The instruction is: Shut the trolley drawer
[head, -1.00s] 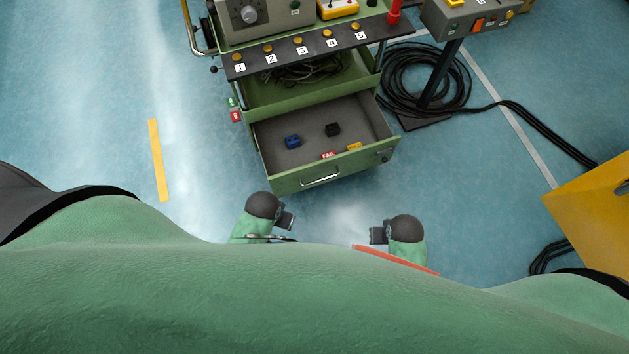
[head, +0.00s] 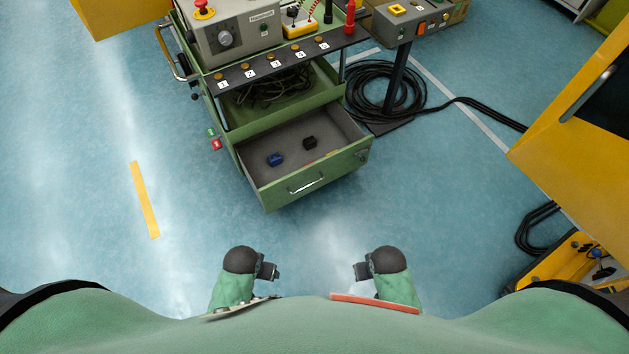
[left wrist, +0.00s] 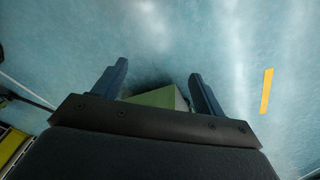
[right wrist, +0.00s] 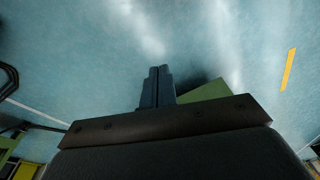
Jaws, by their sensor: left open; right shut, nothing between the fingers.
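The green trolley (head: 235,137) stands ahead of me, with its lower drawer (head: 319,182) pulled out towards me. The drawer has a grey floor and a silver bar handle (head: 306,184) on its front. A blue block (head: 274,160) and a black block (head: 310,142) lie inside it. My left gripper (head: 271,271) is open and empty; its spread fingers show in the left wrist view (left wrist: 158,72). My right gripper (head: 361,270) is shut and empty, its fingers together in the right wrist view (right wrist: 158,71). Both are in front of the drawer, apart from it.
A control pedestal (head: 403,65) with coiled black cable (head: 372,88) around its foot stands right of the trolley. A yellow cabinet (head: 560,140) is at the right. Cable crosses the floor towards it. The floor between my grippers and the drawer is clear.

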